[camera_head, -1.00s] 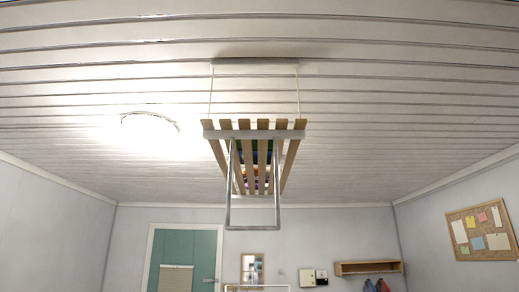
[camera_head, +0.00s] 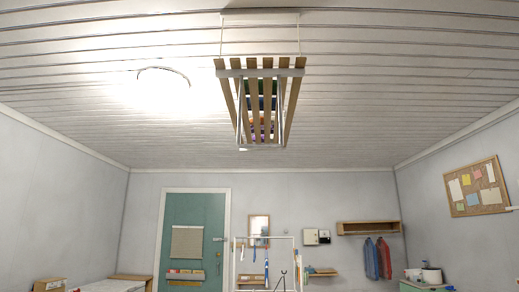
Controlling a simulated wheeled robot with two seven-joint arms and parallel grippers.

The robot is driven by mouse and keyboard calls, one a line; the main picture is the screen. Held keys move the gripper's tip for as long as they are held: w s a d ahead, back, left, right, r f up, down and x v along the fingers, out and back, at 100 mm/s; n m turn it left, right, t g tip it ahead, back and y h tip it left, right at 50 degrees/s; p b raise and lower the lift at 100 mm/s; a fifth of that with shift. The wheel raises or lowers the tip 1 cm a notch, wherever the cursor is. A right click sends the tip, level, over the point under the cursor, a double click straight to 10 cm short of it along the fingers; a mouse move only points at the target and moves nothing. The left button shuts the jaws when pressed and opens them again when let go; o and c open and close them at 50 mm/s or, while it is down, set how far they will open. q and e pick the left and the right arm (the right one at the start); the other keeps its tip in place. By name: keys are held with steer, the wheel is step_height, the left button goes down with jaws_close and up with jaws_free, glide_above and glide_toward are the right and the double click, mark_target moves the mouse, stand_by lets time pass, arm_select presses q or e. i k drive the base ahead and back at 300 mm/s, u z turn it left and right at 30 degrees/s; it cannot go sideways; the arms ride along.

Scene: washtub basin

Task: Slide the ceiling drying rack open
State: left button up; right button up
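The ceiling drying rack (camera_head: 233,73) hangs below the ceiling at the upper middle of the head view. It has several long wooden slats running away from me and a pale crossbar at its near end. Two thin cords (camera_head: 299,37) run up from it to the ceiling. A thin pale U-shaped frame (camera_head: 239,125) hangs at the rack; its lower bar shows close to the rack's far end. Colourful things show between the slats, too small to tell. Neither of my grippers is in view.
A white standing frame (camera_head: 265,238) with hanging items is low in the middle. A teal door (camera_head: 190,235), a wall shelf (camera_head: 368,228) with jackets (camera_head: 378,258) and a corkboard (camera_head: 475,187) line the walls. The air around the rack looks clear.

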mark_target(268, 72)
steer(key=u, duration=0.25)
steer(key=i, duration=0.7)
steer(key=u, duration=0.8)
